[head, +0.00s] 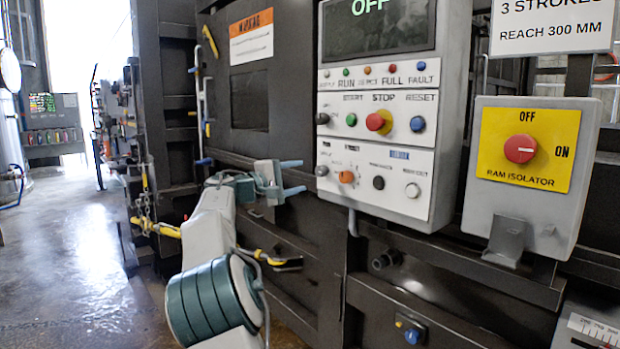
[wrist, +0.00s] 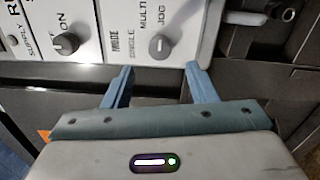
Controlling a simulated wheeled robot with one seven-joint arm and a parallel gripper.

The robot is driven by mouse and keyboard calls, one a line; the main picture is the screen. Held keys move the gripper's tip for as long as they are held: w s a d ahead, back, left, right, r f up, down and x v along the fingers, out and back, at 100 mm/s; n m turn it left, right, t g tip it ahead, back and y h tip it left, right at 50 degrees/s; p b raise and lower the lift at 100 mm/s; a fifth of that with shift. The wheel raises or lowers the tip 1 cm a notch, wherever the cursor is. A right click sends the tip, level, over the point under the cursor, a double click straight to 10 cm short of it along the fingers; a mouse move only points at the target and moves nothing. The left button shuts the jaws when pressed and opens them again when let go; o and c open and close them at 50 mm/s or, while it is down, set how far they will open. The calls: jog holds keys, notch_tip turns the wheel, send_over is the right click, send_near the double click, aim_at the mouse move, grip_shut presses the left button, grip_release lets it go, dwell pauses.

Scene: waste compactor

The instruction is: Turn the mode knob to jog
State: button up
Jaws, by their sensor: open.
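The mode knob (wrist: 160,46) is a small dark grey knob with a pale mark, on the white panel in the wrist view. The labels MODE, SINGLE, MULTI and JOG are printed beside it. I cannot tell which label its mark points to. In the head view the knob (head: 322,170) is at the lower left of the control box. My gripper (head: 298,177) is open and empty, left of the box. In the wrist view the open fingers (wrist: 158,68) appear on either side of the knob's line, with the knob just beyond the tips and apparently untouched.
A second grey knob (wrist: 66,43) marked ON sits close by. The ram isolator (head: 540,185) stands to the right.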

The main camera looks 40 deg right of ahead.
jog(key=a, duration=0.6)
jog(key=shift+s+a, duration=0.15)
jog(key=shift+s, duration=0.15)
jog(key=shift+f, duration=0.1)
